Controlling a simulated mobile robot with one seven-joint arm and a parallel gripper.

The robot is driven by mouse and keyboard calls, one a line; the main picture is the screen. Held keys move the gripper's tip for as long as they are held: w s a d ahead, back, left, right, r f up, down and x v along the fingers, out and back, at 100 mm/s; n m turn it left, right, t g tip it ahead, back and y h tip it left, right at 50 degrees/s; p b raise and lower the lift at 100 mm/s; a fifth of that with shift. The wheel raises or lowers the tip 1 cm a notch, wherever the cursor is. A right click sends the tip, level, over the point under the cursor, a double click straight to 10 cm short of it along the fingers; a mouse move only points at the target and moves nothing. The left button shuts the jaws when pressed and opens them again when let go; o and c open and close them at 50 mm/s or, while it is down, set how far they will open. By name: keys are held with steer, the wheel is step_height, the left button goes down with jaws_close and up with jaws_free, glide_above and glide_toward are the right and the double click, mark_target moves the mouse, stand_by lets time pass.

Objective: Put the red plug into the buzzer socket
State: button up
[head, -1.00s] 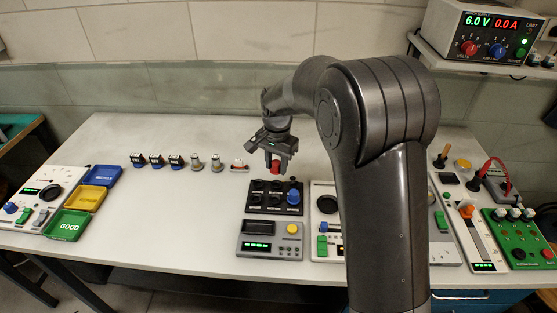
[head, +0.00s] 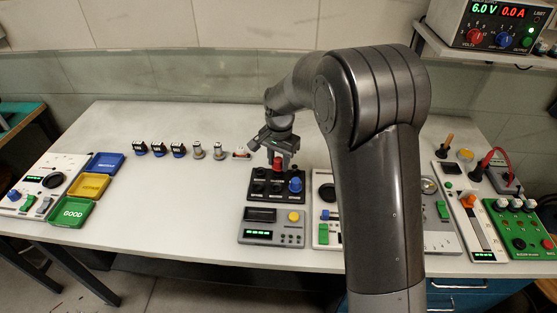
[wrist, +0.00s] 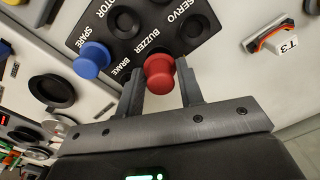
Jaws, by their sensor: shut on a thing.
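My gripper (head: 279,160) is shut on the red plug (head: 278,164), seen over the far part of the black socket panel (head: 275,199). In the wrist view the red plug (wrist: 158,74) sits between the fingers of my gripper (wrist: 160,92), near the labels BUZZER and BRAKE on the panel (wrist: 142,52). The plug and fingers hide what is under them, so I cannot tell whether the plug is above a socket or in it. A blue plug (wrist: 92,60) stands in a socket of the panel. Other sockets are empty.
A grey box with a yellow button (head: 293,216) lies in front of the panel. A part tagged T3 (wrist: 280,38) lies apart from the panel, and several small parts (head: 178,149) stand in a row to the left. The table's middle left is clear.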

steer(key=shift+f, duration=1)
stand_by(2.7)
steer(key=o, duration=1.1)
steer(key=shift+r, duration=0.1)
steer(key=shift+r, duration=2.4)
steer(key=shift+r, duration=2.05)
steer(key=shift+d, duration=0.1)
